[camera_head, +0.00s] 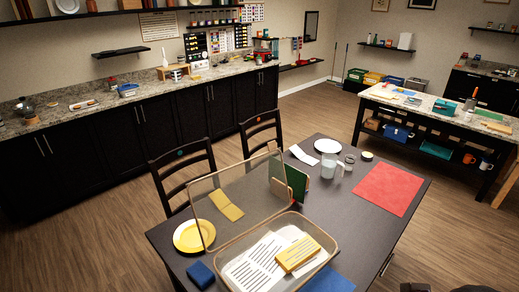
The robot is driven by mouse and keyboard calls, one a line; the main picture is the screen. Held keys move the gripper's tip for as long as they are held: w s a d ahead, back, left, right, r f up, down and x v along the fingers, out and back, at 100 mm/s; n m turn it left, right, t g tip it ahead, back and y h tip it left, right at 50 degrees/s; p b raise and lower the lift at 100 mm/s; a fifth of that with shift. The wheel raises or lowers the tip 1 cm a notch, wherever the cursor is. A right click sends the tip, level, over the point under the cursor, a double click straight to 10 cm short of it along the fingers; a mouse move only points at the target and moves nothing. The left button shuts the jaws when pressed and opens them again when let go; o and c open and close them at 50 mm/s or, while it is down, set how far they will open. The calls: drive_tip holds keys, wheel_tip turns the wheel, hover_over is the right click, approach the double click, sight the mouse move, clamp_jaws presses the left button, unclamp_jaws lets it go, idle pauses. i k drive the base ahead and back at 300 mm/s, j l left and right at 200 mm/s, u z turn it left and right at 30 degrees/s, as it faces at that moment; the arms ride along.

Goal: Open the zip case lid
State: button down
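The zip case (227,263) is a clear box with a tan rim, at the near edge of the dark table. Its clear lid (248,207) has a tan frame and stands up from the case's far left side, tilted back. The case is open at the top. Inside it lie white striped sheets and a yellow slatted block (298,254). My gripper cannot be made out. Only dark shapes, cut off by the bottom edge at the right, show there, and I cannot tell what they are.
On the table (345,239) are a yellow plate (193,236) behind the lid, a blue block (200,274), a green board (294,181), a clear mug (329,166), a white plate (327,146) and a red mat (387,189). Black chairs (184,170) stand at the far left side.

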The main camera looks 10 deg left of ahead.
sight(271, 146)
drive_tip(key=k+j, duration=0.15)
drive_tip(key=j, duration=0.2)
drive_tip(key=k+j+z, duration=0.1)
drive_tip(key=j, duration=0.25)
drive_tip(key=k+j, duration=0.35)
drive_tip(key=j, duration=0.3)
drive_tip(key=i+j+z, duration=0.1)
drive_tip(key=j, duration=0.35)
drive_tip(key=i+j, duration=0.1)
drive_tip(key=j, duration=0.3)
drive_tip(key=i+j+z, duration=0.15)
drive_tip(key=j, duration=0.3)
drive_tip(key=i+j, duration=0.15)
drive_tip(key=i, duration=0.3)
drive_tip(key=i+j+z, duration=0.15)
drive_tip(key=i, duration=0.3)
